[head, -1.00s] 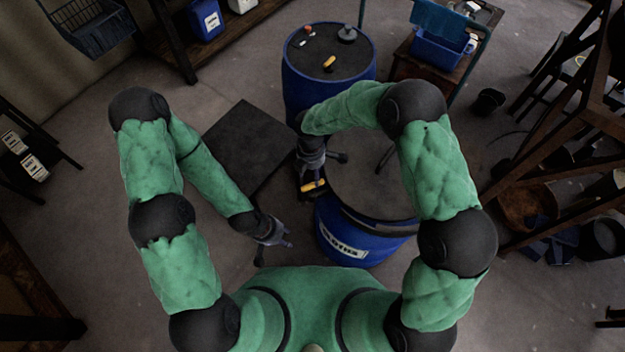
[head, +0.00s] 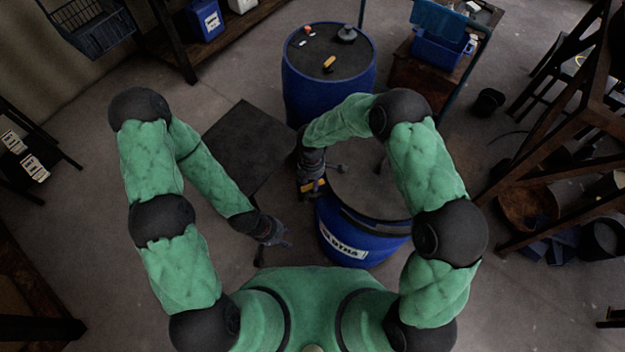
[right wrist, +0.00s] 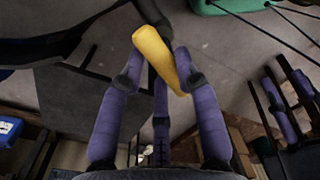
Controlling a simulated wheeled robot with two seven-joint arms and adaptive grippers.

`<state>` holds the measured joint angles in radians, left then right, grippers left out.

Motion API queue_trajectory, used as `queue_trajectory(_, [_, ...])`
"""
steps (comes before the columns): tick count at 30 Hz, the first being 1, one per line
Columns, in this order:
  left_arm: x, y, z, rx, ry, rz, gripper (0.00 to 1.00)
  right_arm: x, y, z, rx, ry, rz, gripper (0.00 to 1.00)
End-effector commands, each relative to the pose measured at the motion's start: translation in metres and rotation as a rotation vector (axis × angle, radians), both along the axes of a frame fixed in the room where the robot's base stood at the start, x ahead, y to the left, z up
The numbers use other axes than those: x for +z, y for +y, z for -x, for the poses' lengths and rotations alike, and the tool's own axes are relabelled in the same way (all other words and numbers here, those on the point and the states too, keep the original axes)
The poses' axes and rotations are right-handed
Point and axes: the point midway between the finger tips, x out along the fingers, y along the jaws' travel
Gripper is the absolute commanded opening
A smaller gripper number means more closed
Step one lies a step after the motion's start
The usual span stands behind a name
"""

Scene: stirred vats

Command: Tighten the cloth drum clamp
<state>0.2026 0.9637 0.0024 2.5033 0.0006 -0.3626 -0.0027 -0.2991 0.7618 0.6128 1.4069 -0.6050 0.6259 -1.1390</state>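The cloth drum (head: 345,245) is a blue drum with a white label and a dark lid, standing in front of me in the head view. A dark clamp band runs around its top. The clamp's yellow handle (head: 314,187) is at the drum's left rim, partly hidden by my right gripper (head: 312,178). In the right wrist view, the yellow handle (right wrist: 158,57) lies slanted between the purple fingers of my right gripper (right wrist: 160,62), which close in around it. My left gripper (head: 276,236) is empty, left of the drum, with its fingers apart.
A second blue drum (head: 297,95) with small items on its lid stands behind. A dark square table (head: 243,145) is to the left. A cart with a blue bin (head: 437,52) is at the back right. A wooden frame (head: 545,130) stands at the right.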

Motion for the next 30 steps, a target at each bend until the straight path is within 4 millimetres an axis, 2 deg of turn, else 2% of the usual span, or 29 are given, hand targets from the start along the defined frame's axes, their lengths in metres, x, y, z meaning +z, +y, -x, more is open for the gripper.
queue_trajectory(8, [-0.002,0.000,0.000,0.000,0.000,0.000,0.40,0.000,0.000,0.000,-0.020,-0.001,0.000,0.00])
queue_trajectory(14, [-0.010,0.000,0.000,0.000,0.000,0.000,0.40,-0.001,-0.001,0.000,-0.101,-0.001,-0.001,0.00])
queue_trajectory(30, [-0.045,0.000,0.000,0.000,0.000,0.000,0.40,-0.002,-0.004,0.000,-0.575,-0.002,-0.001,0.00])
